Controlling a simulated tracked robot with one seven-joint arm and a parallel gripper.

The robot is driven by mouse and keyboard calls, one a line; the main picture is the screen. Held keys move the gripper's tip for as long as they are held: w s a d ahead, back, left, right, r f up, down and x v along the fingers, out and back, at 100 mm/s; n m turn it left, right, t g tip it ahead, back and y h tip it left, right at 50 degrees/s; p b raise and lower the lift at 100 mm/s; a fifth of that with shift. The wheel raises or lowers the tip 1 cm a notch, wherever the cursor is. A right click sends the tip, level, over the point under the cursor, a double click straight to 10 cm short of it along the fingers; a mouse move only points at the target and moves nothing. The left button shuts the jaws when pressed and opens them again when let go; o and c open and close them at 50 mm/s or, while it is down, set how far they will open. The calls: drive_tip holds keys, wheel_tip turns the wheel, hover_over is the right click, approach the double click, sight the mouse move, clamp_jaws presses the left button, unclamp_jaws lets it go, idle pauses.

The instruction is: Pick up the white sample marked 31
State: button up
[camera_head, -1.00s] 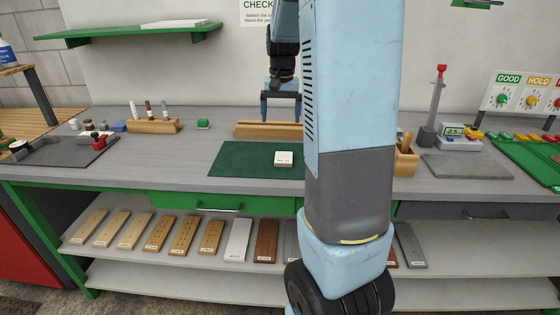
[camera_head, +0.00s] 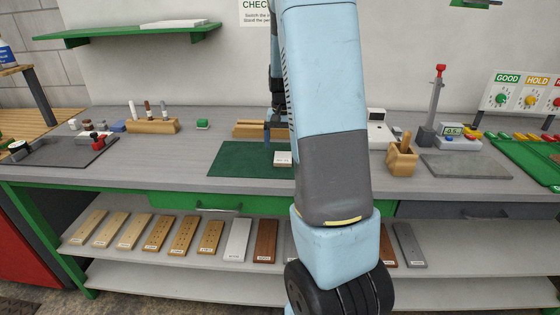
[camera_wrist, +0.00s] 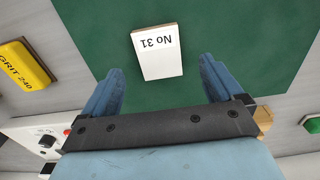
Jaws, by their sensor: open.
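The white sample marked 31 (camera_wrist: 158,58) lies on the dark green mat (camera_wrist: 225,25) in the wrist view, its label upside down. It also shows in the head view (camera_head: 283,158) near the right part of the mat (camera_head: 235,160), just left of my arm. My gripper (camera_wrist: 162,78) is open and empty, its two blue fingers apart on either side of the sample's near end in the wrist picture. Its height above the mat is hard to tell. In the head view my arm hides most of the gripper; a blue finger shows just behind the sample.
A wooden block (camera_head: 250,129) lies behind the mat. A pen holder (camera_head: 152,126) and a green block (camera_head: 203,124) stand to the left. A wooden box (camera_head: 402,160) and a white device (camera_head: 378,130) stand right of my arm. The mat's left part is clear.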

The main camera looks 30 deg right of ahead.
sight(283, 157)
wheel_tip(283, 157, down, 5)
drive_tip(key=shift+w+d+r, duration=0.1)
drive_tip(key=shift+w, duration=0.05)
drive_tip(key=c, duration=1.1)
drive_tip(key=shift+c, duration=0.2)
